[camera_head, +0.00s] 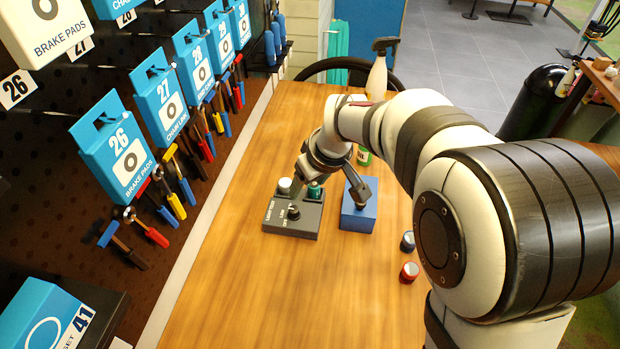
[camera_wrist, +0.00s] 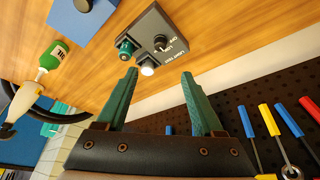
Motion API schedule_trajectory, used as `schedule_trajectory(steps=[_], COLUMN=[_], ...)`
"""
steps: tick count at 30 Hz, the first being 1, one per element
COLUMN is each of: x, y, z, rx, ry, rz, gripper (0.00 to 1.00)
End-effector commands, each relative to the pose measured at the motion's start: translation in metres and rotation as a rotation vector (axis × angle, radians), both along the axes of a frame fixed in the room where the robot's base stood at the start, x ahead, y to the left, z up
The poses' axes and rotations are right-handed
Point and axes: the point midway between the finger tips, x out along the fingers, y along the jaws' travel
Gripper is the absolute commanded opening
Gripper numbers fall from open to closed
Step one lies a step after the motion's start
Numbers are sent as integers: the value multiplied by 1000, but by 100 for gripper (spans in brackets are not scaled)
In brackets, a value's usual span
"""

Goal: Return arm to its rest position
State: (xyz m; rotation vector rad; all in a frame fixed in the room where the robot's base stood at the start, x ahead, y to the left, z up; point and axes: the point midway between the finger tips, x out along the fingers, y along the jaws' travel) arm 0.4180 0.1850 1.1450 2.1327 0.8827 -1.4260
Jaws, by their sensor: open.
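My gripper (camera_wrist: 158,73) is open and empty in the wrist view, its two green fingers spread apart with bare space between them. In the head view my arm reaches over the wooden table (camera_head: 230,290), bent down toward this box (camera_head: 291,229). My wrist is above and behind the box, and the fingertips are hard to make out there. Whether they touch the box cannot be told.
A blue block (camera_head: 357,219) stands right of the box. A tool pegboard (camera_head: 60,190) borders the left. The front table is clear.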

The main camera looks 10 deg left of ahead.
Motion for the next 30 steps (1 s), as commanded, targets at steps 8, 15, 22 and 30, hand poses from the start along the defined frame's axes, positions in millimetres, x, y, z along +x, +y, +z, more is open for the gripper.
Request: schedule_trajectory(steps=[8, 15, 22, 30], x=[-6, -156, -279, -290], y=[-6, -110, -149, -151], z=[4, 41, 26, 24], rx=[4, 54, 61, 58], ry=[14, 309, 513, 533], rz=[-29, -655, -1169, -1219], gripper=[69, 69, 69, 69])
